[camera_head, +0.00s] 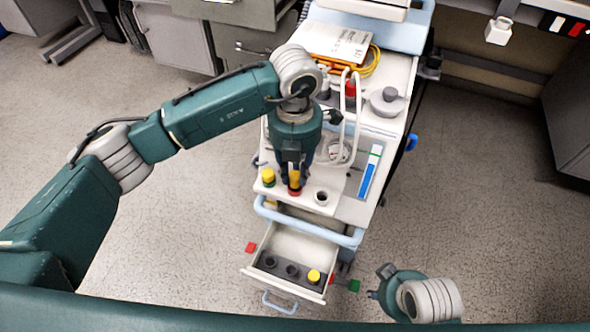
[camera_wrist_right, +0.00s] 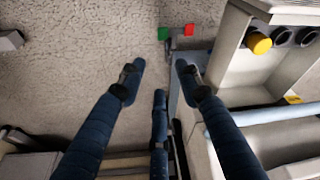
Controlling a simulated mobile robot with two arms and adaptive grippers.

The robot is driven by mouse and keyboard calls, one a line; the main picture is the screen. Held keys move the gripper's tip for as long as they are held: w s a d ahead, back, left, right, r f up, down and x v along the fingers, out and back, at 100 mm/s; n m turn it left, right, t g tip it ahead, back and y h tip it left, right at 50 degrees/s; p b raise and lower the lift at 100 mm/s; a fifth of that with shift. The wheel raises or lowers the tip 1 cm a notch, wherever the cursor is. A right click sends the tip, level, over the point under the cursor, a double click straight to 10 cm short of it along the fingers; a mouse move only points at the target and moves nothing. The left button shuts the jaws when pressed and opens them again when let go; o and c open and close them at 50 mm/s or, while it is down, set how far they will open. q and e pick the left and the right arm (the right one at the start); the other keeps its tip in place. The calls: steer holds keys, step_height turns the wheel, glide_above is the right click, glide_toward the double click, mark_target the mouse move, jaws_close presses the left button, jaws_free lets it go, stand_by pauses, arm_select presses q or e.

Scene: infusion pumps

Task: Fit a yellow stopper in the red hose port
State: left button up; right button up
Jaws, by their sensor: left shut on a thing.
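My left gripper (camera_head: 293,178) reaches down over the cart's front top and is shut on a yellow stopper (camera_head: 295,177). The stopper stands upright at the red hose port (camera_head: 294,191); I cannot tell whether it is fully seated. Left of it, another yellow stopper (camera_head: 268,174) sits on a dark-based port. Right of it, a pale port (camera_head: 321,198) shows an open dark hole. A third yellow stopper (camera_head: 314,276) lies in the drawer's holder; it also shows in the right wrist view (camera_wrist_right: 260,44). My right gripper (camera_wrist_right: 160,78) is open and empty, right of the drawer.
The open drawer (camera_head: 301,243) juts out below the cart's light blue handle (camera_head: 308,225); its holder has two dark sockets without stoppers. Tubing (camera_head: 349,110) rises behind the ports. Floor right of the cart is clear.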

arm_select(q)
steer(key=shift+f, duration=0.15)
arm_select(e)
steer(key=shift+s+r, duration=0.25)
steer(key=shift+r, duration=0.2)
arm_select(q)
steer(key=shift+f, duration=0.25)
steer(key=shift+f+b, duration=0.2)
steer(key=shift+b, duration=0.2)
arm_select(e)
steer(key=shift+d+r, duration=0.1)
steer(key=shift+r, duration=1)
arm_select(q)
steer(key=shift+f, duration=0.1)
steer(key=shift+f+b, duration=0.3)
steer(key=shift+b, duration=0.05)
arm_select(e)
steer(key=shift+s+r, duration=0.25)
steer(key=shift+r, duration=0.05)
arm_select(q)
steer(key=shift+f, duration=0.1)
arm_select(e)
steer(key=shift+s, duration=0.1)
